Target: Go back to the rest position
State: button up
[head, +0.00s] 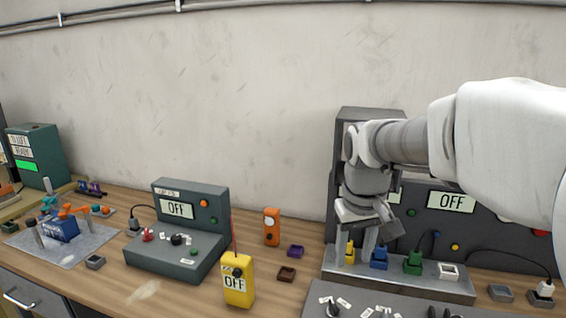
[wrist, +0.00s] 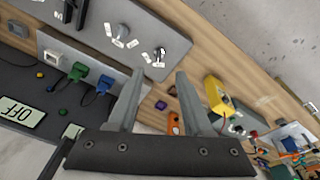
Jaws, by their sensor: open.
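My gripper (head: 357,243) is at the right side of the bench in the head view, pointing down in front of a dark grey console. It is open, and its two fingers (wrist: 153,98) stand apart with nothing between them in the wrist view. In the head view the fingertips are close to a grey block row holding a yellow connector (head: 349,252), a blue connector (head: 379,258) and a green connector (head: 413,263). I cannot tell whether the fingers touch the yellow or blue one. No marked rest position shows.
A yellow handheld unit (head: 238,280) stands at the front edge, with an orange device (head: 271,227) behind it. A green-grey console (head: 190,215) reading OFF stands left of them. A metal plate (head: 62,243) with a blue block lies farther left. The wall stands behind the bench.

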jog(key=s+m+t, duration=0.1)
jog(key=s+t, duration=0.2)
jog(key=s, duration=1.4)
jog(key=shift+s+r+m+t, duration=0.2)
jog(key=shift+m+t, duration=0.1)
jog(key=shift+m, duration=0.1)
jog(key=shift+w, duration=0.1)
